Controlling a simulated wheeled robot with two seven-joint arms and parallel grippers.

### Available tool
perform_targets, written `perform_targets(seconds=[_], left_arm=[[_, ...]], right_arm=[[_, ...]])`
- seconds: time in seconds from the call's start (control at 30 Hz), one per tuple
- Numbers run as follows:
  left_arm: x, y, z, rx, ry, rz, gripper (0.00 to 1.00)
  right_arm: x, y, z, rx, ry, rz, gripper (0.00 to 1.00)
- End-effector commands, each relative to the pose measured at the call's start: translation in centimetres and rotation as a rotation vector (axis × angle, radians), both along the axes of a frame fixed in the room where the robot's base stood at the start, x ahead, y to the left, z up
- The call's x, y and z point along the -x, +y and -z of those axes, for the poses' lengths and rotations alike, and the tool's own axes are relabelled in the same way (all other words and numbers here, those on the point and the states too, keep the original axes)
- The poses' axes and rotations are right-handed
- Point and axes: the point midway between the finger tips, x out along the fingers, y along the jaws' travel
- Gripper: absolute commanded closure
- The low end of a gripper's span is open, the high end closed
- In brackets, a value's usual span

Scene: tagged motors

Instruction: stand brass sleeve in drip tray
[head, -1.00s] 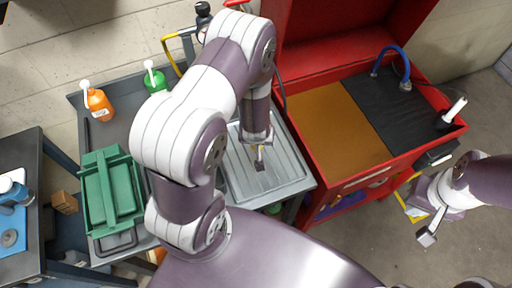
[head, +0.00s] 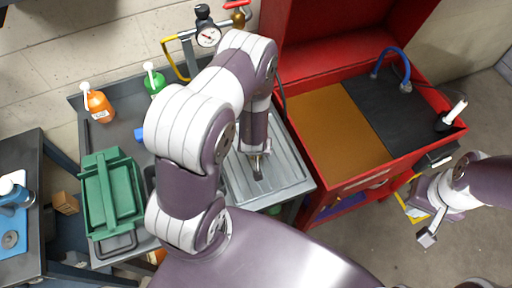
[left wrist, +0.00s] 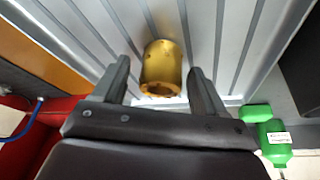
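The brass sleeve (left wrist: 162,66) is a short gold cylinder with a hole in its near end. In the left wrist view it appears to stand on the ribbed grey drip tray (left wrist: 225,45). My left gripper (left wrist: 160,75) is open, its fingers on either side of the sleeve with small gaps showing. In the head view, this gripper (head: 258,172) is low over the drip tray (head: 291,178), and the sleeve is mostly hidden by it. My right gripper (head: 427,238) hangs over the floor at right, away from the tray; its opening is unclear.
A red cabinet (head: 330,187) with brown and black mats stands right of the tray. A green box (head: 112,195), an orange bottle (head: 98,104) and a green bottle (head: 154,80) are on the left. A pressure gauge (head: 207,37) stands behind.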

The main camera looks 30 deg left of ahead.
Motion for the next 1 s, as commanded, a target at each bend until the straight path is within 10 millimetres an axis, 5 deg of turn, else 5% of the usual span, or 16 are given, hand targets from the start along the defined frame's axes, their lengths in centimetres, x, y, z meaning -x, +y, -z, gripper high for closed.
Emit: perform_targets(seconds=[0.17,0.5,0.73,0.87,1.0], left_arm=[[0.3,-0.2,-1.4,0.000,-0.002,0.000,0.28],[3.2,-1.4,-8.9,0.001,-0.003,0.001,0.28],[3.8,-2.4,-12.4,0.021,0.008,0.028,0.28],[4.1,-5.0,-17.9,0.089,0.086,0.188,0.28],[6.9,-5.8,-22.9,0.084,0.203,0.348,0.28]], right_arm=[[0.0,0.0,-0.2,0.000,0.000,0.000,1.00],[0.0,0.0,-0.3,0.000,0.000,0.000,1.00],[0.0,0.0,-0.6,0.000,0.000,0.000,1.00],[0.0,0.0,-0.6,0.000,0.000,0.000,1.00],[0.0,0.0,-0.5,0.000,0.000,0.000,1.00]])
